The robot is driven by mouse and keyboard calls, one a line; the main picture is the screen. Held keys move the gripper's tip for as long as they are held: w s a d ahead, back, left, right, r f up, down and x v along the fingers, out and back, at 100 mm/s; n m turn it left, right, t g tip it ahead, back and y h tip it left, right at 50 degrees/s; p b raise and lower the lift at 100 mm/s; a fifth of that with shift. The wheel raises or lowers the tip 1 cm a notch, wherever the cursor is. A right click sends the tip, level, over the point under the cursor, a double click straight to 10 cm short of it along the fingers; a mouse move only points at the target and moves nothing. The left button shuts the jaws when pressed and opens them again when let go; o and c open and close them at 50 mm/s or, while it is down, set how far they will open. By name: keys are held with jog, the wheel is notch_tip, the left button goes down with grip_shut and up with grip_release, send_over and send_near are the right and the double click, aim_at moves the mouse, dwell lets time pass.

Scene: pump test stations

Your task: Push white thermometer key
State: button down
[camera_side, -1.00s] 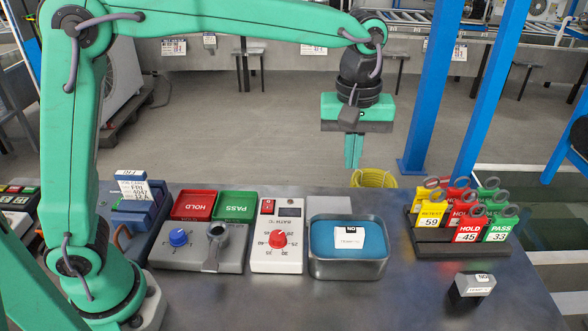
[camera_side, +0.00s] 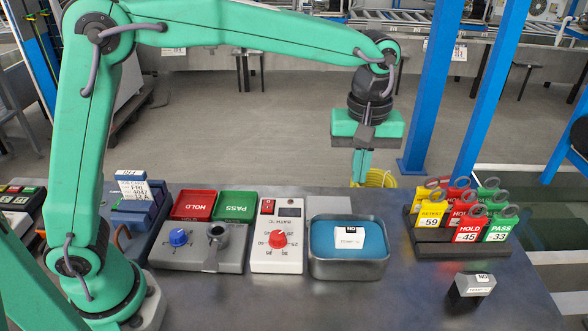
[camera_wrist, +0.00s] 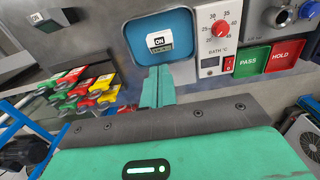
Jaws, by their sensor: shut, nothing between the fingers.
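The thermometer and key (camera_wrist: 157,39) also show in the wrist view, with a small display beside the key. My gripper (camera_side: 361,182) is shut and empty, pointing down above and behind the tray, apart from the key. In the wrist view my fingertips (camera_wrist: 159,70) appear near the tray's edge.
A bath dial panel (camera_side: 277,262) with a red knob adjoins the tray. Red HOLD (camera_side: 193,205) and green PASS (camera_side: 236,205) trays stand left of it. A tag rack (camera_side: 431,247) stands to the right. Bare table lies in front of the tray.

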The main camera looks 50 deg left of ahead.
aim_at(350, 228)
notch_tip(350, 228, down, 12)
jog(key=shift+f, duration=0.15)
dwell(0.5)
jog(key=shift+s+a+f, duration=0.1)
jog(key=shift+f, duration=0.95)
notch_tip(350, 228, up, 15)
jog(key=shift+w+d+r, duration=0.2)
jog(key=shift+w, duration=0.05)
